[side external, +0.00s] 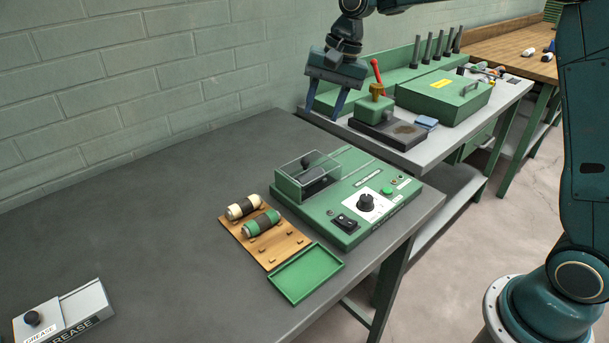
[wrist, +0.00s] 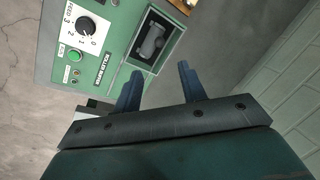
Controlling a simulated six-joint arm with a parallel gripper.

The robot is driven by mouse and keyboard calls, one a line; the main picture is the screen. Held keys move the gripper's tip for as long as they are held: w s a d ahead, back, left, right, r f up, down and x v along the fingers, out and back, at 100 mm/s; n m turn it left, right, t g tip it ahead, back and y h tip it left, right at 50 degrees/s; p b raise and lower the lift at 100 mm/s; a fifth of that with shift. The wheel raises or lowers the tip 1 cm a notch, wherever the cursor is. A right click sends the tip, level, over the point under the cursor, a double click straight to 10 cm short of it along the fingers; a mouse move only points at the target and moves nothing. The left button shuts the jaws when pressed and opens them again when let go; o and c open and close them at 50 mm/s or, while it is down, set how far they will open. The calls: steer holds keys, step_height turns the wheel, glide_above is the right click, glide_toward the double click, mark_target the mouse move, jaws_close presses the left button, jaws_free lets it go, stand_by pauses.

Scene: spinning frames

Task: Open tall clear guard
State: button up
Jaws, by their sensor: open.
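The clear guard (side external: 302,181) is a see-through box on the left end of a green machine (side external: 345,226). It sits down over a dark part with a black knob-like piece inside, and looks closed. In the wrist view, the guard (wrist: 153,42) shows over a dark recess with a grey part in it. My gripper (side external: 325,108) is open and empty, above and behind the machine in the side view, clear of the guard. In the wrist view, the fingers (wrist: 158,78) point toward the machine, with the guard just beyond them.
The machine has a dial (side external: 366,202), a black switch (side external: 344,222) and a green button (side external: 387,191). A wooden rack (side external: 284,246) with two rollers and a green tray (side external: 306,272) stand in front. A grease box (side external: 66,318) is far left. A second bench holds a green case (side external: 444,97).

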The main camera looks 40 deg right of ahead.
mark_target(310, 169)
steer(key=x, duration=1.2)
steer(key=shift+f, duration=0.15)
jaws_close()
